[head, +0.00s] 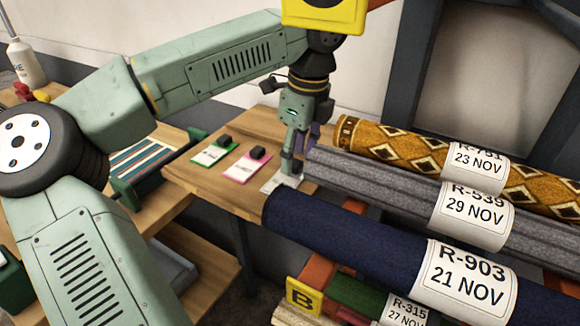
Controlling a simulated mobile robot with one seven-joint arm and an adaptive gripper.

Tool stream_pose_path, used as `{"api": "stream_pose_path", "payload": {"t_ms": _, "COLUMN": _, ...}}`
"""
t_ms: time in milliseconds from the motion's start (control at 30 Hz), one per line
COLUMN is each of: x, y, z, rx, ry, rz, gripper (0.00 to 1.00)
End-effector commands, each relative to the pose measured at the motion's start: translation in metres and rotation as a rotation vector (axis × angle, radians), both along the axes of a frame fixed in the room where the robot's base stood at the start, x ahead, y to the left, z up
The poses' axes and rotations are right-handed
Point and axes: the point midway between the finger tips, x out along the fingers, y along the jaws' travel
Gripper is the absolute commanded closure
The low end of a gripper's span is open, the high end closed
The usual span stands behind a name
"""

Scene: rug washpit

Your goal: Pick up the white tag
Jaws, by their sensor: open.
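The white tag (271,186) lies flat on the wooden bench top near its right end, close to the rolled rugs. My gripper (289,172) points down directly over it, with its fingertips at or just above the tag. The fingers hide part of the tag, and I cannot tell whether they touch it. My gripper is open, and I see nothing held in it.
A green-edged tag (209,155) and a pink-edged tag (240,171) lie to the left, each with a black block on it. Blue (335,232), grey (375,177) and patterned (395,145) rolled rugs lie close on the right. A green tray (125,190) stands at left.

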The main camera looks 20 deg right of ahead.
Motion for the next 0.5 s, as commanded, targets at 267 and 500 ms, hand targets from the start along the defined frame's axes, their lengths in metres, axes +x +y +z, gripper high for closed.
{"api": "stream_pose_path", "payload": {"t_ms": 267, "x": 0.0009, "y": 0.001, "z": -0.0111, "rx": -0.001, "ry": -0.001, "rz": 0.002, "gripper": 0.52}}
{"api": "stream_pose_path", "payload": {"t_ms": 500, "x": 0.0008, "y": 0.0011, "z": -0.0108, "rx": -0.001, "ry": -0.001, "rz": 0.002, "gripper": 0.63}}
